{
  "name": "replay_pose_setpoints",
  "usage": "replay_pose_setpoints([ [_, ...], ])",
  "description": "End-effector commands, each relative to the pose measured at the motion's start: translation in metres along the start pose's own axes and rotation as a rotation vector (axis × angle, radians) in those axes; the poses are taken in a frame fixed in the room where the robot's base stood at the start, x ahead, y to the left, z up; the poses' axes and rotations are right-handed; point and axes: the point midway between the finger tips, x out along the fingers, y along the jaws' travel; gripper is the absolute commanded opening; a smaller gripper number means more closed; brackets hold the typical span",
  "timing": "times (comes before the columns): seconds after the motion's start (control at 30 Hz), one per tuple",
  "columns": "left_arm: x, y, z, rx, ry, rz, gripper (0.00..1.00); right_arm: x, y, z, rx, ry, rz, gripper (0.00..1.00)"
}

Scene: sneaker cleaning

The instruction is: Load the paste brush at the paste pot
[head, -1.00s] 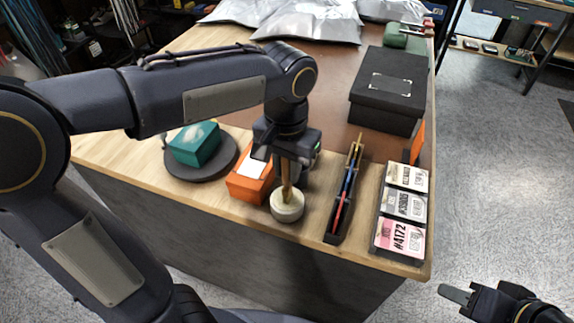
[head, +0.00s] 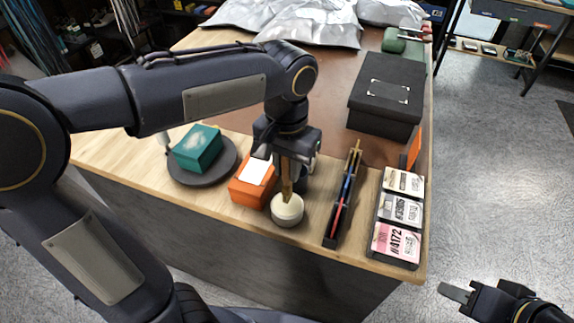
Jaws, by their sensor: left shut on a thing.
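The paste pot (head: 287,212) is a small round cream-white pot near the front edge of the wooden table. My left gripper (head: 289,160) points straight down above it, shut on the paste brush (head: 287,185). The brush has a wooden, tan body and stands upright. Its lower end is at the pot's opening; how deep it reaches is hard to tell. My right gripper (head: 466,293) hangs low at the bottom right, away from the table; its jaw gap is unclear.
An orange box (head: 247,192) sits just left of the pot. A teal block (head: 197,149) rests on a dark round turntable (head: 218,175). A black tool tray (head: 331,238) and tag cards (head: 397,241) lie right. A black box (head: 385,95) stands behind.

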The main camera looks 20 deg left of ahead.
Motion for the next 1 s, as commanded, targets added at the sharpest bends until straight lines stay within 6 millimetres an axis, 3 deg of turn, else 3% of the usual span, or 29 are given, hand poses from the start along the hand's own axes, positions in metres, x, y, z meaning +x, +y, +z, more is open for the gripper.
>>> replay_pose_setpoints([
  [0.47,-0.042,0.0,0.0,0.0,0.002,0.0,0.0,-0.032,-0.015,-0.016,0.0,0.0,0.0,0.36],
  [1.0,-0.042,0.0,0.0,0.0,0.001,0.0,0.0,-0.032,-0.015,-0.016,0.0,0.0,0.0,0.36],
])
